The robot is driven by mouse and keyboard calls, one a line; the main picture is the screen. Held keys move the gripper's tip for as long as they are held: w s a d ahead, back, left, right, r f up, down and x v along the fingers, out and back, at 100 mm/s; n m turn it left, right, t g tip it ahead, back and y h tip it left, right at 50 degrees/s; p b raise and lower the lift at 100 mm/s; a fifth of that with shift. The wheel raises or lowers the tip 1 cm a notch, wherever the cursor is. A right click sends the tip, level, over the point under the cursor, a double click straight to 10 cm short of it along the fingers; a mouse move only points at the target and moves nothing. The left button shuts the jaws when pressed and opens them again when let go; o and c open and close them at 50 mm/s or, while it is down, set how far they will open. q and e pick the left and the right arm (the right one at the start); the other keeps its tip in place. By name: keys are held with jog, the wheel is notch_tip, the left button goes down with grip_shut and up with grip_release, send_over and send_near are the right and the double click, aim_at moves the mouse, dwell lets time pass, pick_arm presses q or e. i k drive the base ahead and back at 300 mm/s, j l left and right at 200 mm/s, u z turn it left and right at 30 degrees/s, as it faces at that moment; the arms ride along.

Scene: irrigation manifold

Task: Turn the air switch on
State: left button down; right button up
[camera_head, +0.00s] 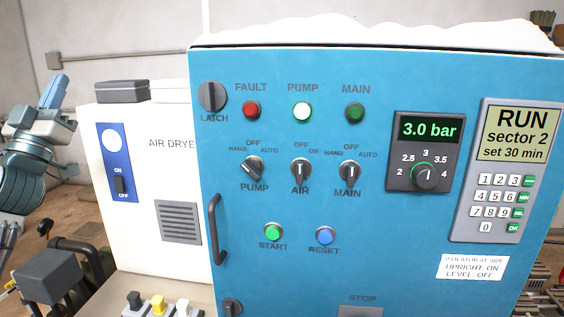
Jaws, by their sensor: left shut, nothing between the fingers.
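The AIR switch (301,172) is a dark rotary knob in the middle of the blue cabinet door (400,270). OFF is printed above it and ON to its upper right. Its pointer looks upright, toward OFF. My left gripper (57,90) is at the far left edge, its blue fingers pointing up and shut with nothing held. It is well to the left of the cabinet and apart from the switch. My right gripper is not in view.
The PUMP knob (252,168) and MAIN knob (349,174) flank the AIR switch closely. START (272,232) and RESET (325,236) buttons sit below. A door handle (216,229) sticks out at left. A white air dryer (150,245) stands beside the cabinet.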

aim_at(301, 169)
jog(key=k+l, duration=0.75)
jog(key=l, duration=0.25)
jog(key=k+l, duration=0.4)
jog(key=l, duration=0.1)
